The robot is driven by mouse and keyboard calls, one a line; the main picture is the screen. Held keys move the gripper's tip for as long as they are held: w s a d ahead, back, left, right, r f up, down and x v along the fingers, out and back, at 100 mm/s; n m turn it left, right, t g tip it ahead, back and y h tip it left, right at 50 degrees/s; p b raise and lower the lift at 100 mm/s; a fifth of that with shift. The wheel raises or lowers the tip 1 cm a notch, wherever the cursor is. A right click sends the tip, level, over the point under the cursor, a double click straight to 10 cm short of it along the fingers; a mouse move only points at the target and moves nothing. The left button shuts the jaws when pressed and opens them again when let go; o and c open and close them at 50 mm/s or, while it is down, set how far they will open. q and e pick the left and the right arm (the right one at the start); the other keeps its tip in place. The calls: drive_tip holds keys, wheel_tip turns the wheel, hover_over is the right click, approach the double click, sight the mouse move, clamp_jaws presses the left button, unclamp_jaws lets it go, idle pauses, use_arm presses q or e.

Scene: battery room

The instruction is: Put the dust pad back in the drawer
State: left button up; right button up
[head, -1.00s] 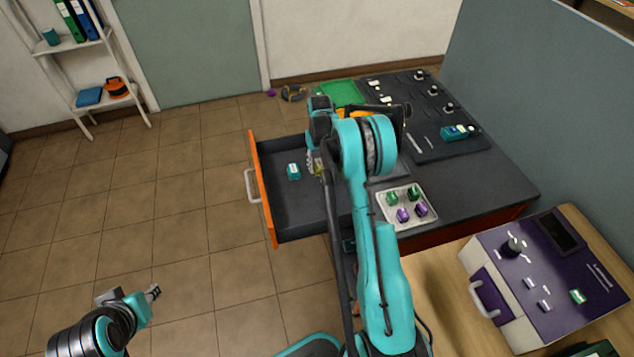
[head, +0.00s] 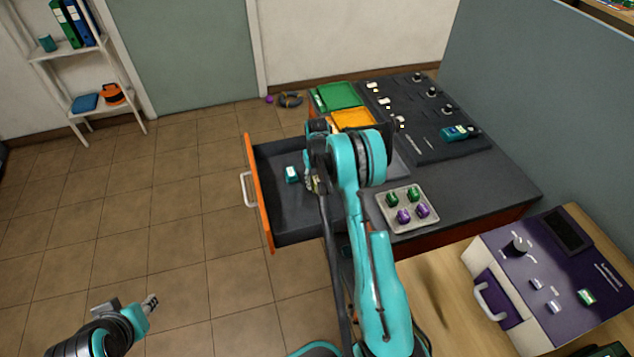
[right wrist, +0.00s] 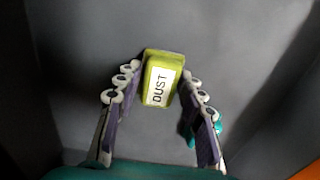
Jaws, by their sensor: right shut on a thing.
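The dust pad (right wrist: 162,80) is a yellow-green block with a white label reading DUST, seen in the right wrist view. My right gripper (right wrist: 158,92) is shut on it, one finger on each side. In the head view my right gripper (head: 313,185) is over the right part of the open drawer (head: 290,222), largely covered by my arm. The drawer is dark grey inside with an orange front and a pale handle. I cannot tell whether the pad touches the drawer floor. My left gripper (head: 150,303) is empty, low at the left, too small to judge its fingers.
A small teal block (head: 292,175) lies in the drawer, left of my right gripper. A tray (head: 408,225) of green and purple pieces sits on the cabinet top. Green (head: 338,96) and orange (head: 352,119) trays are behind. A purple-and-white machine (head: 545,270) stands at right.

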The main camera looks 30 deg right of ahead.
drive_tip(key=o, duration=1)
drive_tip(key=shift+f, duration=0.15)
drive_tip(key=shift+o, duration=1)
drive_tip(key=shift+f, duration=0.15)
